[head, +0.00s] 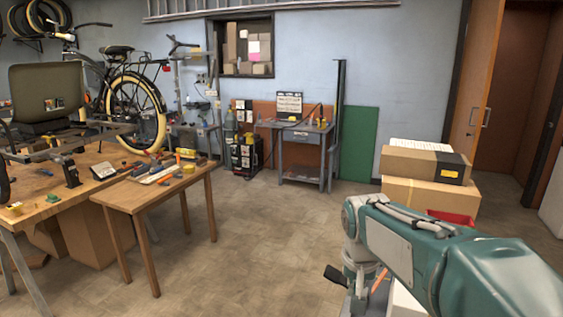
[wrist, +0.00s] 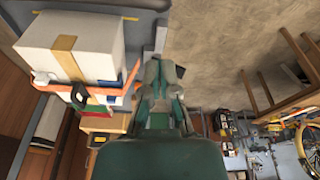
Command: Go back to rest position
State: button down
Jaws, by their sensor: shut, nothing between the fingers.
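In the head view the fingers cannot be made out clearly.
A small wooden table (head: 150,190) with tools stands left beside a larger workbench (head: 80,195). A bicycle (head: 130,95) is behind. Cardboard boxes (head: 420,163) stand at the right, near an open door (head: 478,70). The middle floor (head: 250,235) is clear.

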jog(key=s+n+t, duration=0.2)
jog(key=s+t, duration=0.1)
jog(key=s, duration=1.6)
jog(key=shift+s+d+y, duration=0.2)
jog(key=shift+d+y, duration=0.1)
jog(key=shift+d, duration=0.05)
